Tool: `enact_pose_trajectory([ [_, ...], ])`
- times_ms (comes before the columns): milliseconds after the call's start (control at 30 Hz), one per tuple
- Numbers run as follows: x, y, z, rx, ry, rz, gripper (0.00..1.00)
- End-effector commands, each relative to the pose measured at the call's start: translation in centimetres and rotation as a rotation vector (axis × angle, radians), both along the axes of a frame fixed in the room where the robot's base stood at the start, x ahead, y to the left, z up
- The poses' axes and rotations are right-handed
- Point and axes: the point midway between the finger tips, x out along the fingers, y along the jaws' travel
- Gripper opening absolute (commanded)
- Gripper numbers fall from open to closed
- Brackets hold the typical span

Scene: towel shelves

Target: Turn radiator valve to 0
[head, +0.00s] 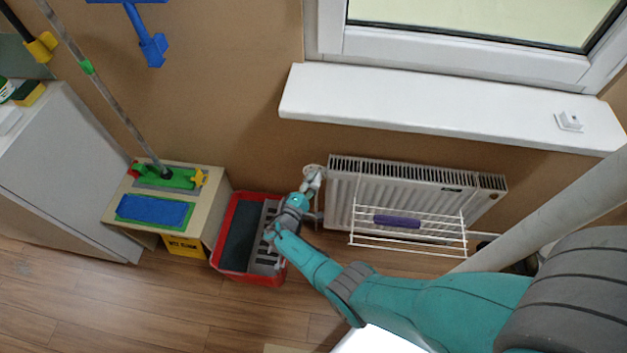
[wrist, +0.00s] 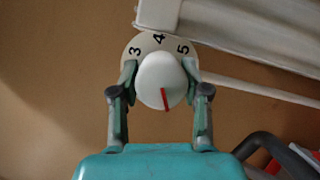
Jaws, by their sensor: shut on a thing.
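The radiator valve is a white round knob (wrist: 158,76) with a red line, in front of a pale dial (wrist: 131,42). The numbers 3, 4 and 5 show along the top of the dial. The red line points down and slightly right in the wrist view, on the side opposite the 4. The lower dial and any 0 are hidden. My gripper (wrist: 160,88) is shut on the knob, one finger on each side. In the head view the valve (head: 312,167) is at the radiator's upper left corner, with my gripper (head: 312,184) at it.
The white radiator (head: 342,190) hangs under a window sill (head: 420,105), with a wire rack (head: 408,240) holding a purple item in front. A red bucket (head: 222,258) stands below left of the valve, close under my arm. A wooden stool (head: 215,200) is farther left.

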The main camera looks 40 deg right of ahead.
Motion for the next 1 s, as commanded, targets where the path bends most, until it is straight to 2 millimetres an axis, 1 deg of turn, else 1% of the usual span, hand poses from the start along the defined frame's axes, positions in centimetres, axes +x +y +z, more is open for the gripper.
enact_pose_trajectory([
  [100,0.07,-0.06,-0.07,-0.038,0.052,0.0,0.12],
  [333,0.07,-0.05,-0.09,-0.085,0.112,0.0,0.12],
  [867,0.08,-0.05,-0.11,-0.101,0.133,0.002,0.12],
  [900,0.08,-0.05,-0.12,-0.101,0.133,0.002,0.49],
  [933,0.08,-0.05,-0.11,-0.101,0.132,0.001,0.56],
  [1000,0.07,-0.04,-0.1,-0.101,0.132,0.001,0.57],
])
